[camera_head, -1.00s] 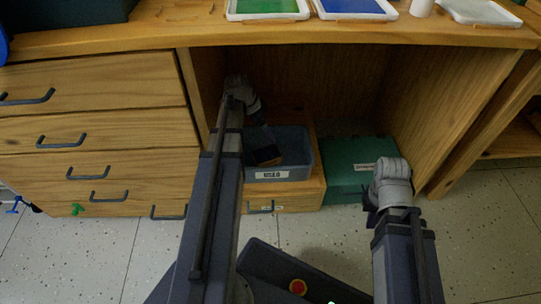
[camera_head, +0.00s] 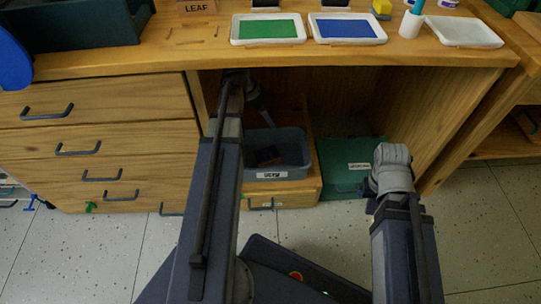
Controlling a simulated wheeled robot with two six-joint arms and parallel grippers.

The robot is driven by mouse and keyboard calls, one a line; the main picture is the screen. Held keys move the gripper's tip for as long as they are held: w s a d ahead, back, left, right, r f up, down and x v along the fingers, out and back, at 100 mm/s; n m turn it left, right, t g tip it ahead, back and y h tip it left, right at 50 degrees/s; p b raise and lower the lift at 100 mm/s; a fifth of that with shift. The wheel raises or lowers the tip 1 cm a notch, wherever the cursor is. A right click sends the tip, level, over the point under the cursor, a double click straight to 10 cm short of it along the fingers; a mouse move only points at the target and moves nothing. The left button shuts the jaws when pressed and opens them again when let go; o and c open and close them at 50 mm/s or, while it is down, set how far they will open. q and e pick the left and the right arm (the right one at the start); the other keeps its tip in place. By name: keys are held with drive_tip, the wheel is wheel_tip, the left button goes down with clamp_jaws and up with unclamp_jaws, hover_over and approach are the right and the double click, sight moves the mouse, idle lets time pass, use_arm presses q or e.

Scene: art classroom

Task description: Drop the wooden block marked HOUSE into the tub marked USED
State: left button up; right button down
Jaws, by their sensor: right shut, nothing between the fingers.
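The grey tub marked USED (camera_head: 290,150) stands on a low wooden box in the open bay under the counter. A dark brownish piece (camera_head: 268,155) lies inside it; I cannot read any marking on it, so I cannot tell if it is the HOUSE block. My left arm reaches into the bay, and its gripper (camera_head: 264,114) is dim, above and behind the tub's back left; its fingers are not clear. My right gripper (camera_head: 371,190) is shut and empty, in front of the bay at the right, apart from the tub.
A green box (camera_head: 345,178) stands right of the tub. On the counter are a block marked LEAF (camera_head: 198,7), a green pad tray (camera_head: 268,29), a blue pad tray (camera_head: 347,29), a white cup (camera_head: 411,24) and an empty white tray (camera_head: 463,32). Drawers (camera_head: 95,146) flank the bay at left.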

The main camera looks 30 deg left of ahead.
use_arm(q)
drive_tip(key=shift+r+p, duration=2)
idle(0.5)
drive_tip(key=s+d+n+g+y, duration=0.1)
drive_tip(key=s+d, duration=0.4)
drive_tip(key=d, duration=0.5)
drive_tip(key=s+d+n+g+y, duration=0.1)
drive_tip(key=s+d+y, duration=0.1)
drive_tip(key=s+d, duration=0.6)
drive_tip(key=s+d+n+g+y, duration=0.1)
drive_tip(key=s+d+n+g, duration=0.15)
drive_tip(key=d, duration=0.95)
wheel_tip(320, 180, up, 37)
drive_tip(key=s+p, duration=0.1)
drive_tip(key=p, duration=3.8)
drive_tip(key=shift+d+r+t, duration=0.2)
drive_tip(key=shift+d+t, duration=0.05)
drive_tip(key=shift+t, duration=0.2)
drive_tip(key=shift+f+m, duration=0.1)
drive_tip(key=shift+m, duration=0.15)
